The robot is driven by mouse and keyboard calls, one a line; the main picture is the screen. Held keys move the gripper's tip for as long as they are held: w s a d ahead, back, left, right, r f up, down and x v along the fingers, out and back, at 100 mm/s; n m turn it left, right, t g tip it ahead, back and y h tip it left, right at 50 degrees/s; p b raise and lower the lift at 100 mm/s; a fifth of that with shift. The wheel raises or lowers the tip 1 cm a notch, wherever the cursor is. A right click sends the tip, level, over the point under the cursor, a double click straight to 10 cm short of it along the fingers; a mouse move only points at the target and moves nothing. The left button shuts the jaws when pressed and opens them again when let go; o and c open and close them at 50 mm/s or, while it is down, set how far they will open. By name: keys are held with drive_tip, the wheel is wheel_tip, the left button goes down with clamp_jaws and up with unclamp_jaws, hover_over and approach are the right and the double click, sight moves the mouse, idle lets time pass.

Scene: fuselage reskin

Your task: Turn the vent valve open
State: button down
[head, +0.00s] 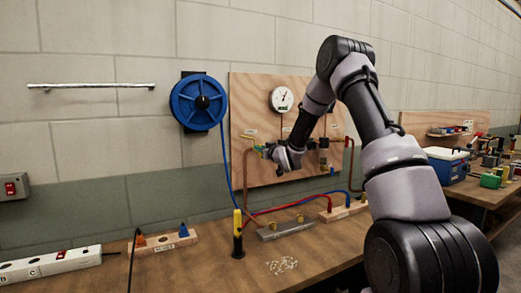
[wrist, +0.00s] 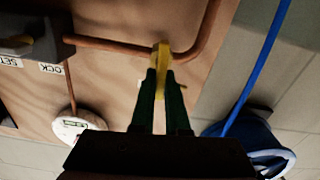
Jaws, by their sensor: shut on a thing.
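The vent valve shows in the wrist view as a yellow handle (wrist: 161,58) on a copper pipe (wrist: 110,44), close to the pipe's bend. My gripper (wrist: 161,80) is shut on this yellow handle, with one dark finger on each side of it. In the head view my gripper (head: 266,151) is at the left part of the plywood panel (head: 250,104), over the copper pipe there. The handle is mostly hidden by the gripper in the head view, so its exact angle is hard to tell.
A round gauge (head: 281,99) is on the panel above my gripper. A blue hose reel (head: 198,102) hangs on the wall to the left. The bench (head: 190,262) below holds a yellow-and-black tool (head: 238,234), a power strip (head: 50,267) and scattered small pieces (head: 281,265).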

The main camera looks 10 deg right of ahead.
drive_tip(key=n, duration=0.4)
drive_tip(key=a+n, duration=0.1)
drive_tip(key=n, duration=0.4)
drive_tip(key=f+n, duration=0.1)
drive_tip(key=n, duration=0.3)
drive_tip(key=shift+s+a+f, duration=0.1)
drive_tip(key=shift+s+a, duration=0.1)
drive_tip(key=shift+s, duration=0.05)
drive_tip(key=shift+f+n, duration=0.25)
drive_tip(key=shift+n, duration=1.55)
drive_tip(key=c, duration=0.9)
unclamp_jaws()
drive_tip(key=v, duration=1)
drive_tip(key=shift+s+d, duration=0.15)
drive_tip(key=shift+s, duration=0.25)
